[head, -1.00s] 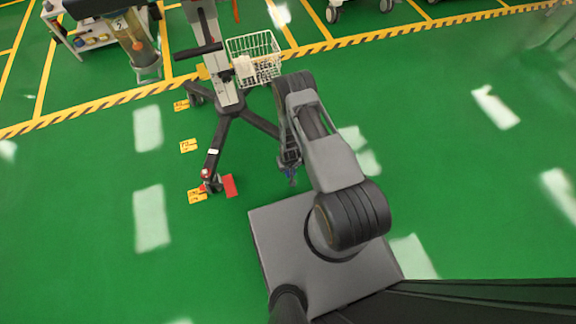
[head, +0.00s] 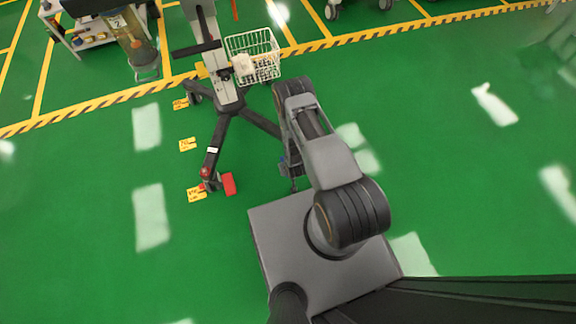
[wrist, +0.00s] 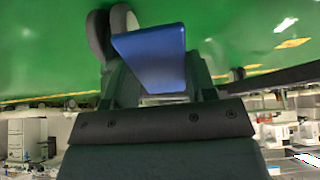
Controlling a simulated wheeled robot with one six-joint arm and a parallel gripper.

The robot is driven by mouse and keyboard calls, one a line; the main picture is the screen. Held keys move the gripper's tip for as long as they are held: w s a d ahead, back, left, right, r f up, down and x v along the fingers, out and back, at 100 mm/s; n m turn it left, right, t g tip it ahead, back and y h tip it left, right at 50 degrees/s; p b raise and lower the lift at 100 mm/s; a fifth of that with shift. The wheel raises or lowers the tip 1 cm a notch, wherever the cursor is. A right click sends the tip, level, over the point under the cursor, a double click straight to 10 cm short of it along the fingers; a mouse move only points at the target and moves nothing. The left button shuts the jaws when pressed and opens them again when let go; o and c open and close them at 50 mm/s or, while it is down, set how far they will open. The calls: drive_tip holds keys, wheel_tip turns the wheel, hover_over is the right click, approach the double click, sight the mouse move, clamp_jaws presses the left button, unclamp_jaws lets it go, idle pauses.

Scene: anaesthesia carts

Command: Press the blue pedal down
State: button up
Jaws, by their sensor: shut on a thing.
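The blue pedal (wrist: 152,55) is a flat blue plate in the upper middle of the wrist view, close to the camera. My gripper (wrist: 158,88) is shut on it, with dark jaw parts beside and below the plate. In the head view, the arm hides most of this spot; my gripper (head: 292,172) is low at the foot of the wheeled stand (head: 229,102), with only a bit of blue showing beside it. How far the pedal is pressed, I cannot tell.
A red pedal (head: 229,184) sits by the stand's left front leg. A white wire basket (head: 258,62) hangs on the stand. Yellow floor tags (head: 196,194) lie to the left. A trolley (head: 95,35) stands at the back left. Green floor on the right is open.

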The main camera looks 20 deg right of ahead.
drive_tip(key=o, duration=0.9)
drive_tip(key=shift+o, duration=0.2)
drive_tip(key=shift+r, duration=0.15)
